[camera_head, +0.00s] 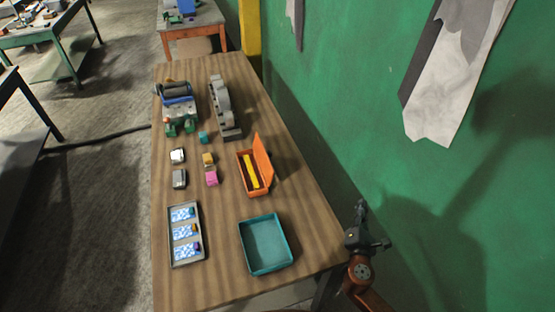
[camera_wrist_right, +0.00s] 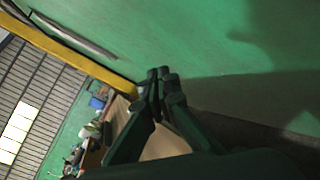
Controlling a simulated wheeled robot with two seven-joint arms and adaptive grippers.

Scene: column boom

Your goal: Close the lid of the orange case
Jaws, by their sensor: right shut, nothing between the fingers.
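The orange case (camera_head: 247,184) stands on the wooden table, right of the middle. Its lid (camera_head: 263,158) is open and stands up along the right side of the case. A yellow item (camera_head: 250,170) lies inside it. My right gripper (camera_head: 361,208) is beyond the table's right edge, near the green wall, apart from the case. In the right wrist view the fingers of my right gripper (camera_wrist_right: 159,74) are together and empty. The case cannot be made out in that view. My left gripper is not in view.
A teal tray (camera_head: 287,262) sits in front of the case. A grey tray (camera_head: 172,246) with several blue-white cards is at left. Small blocks (camera_head: 211,177) lie left of the case. Machines (camera_head: 180,101) stand at the back. The green wall (camera_head: 400,190) borders the right.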

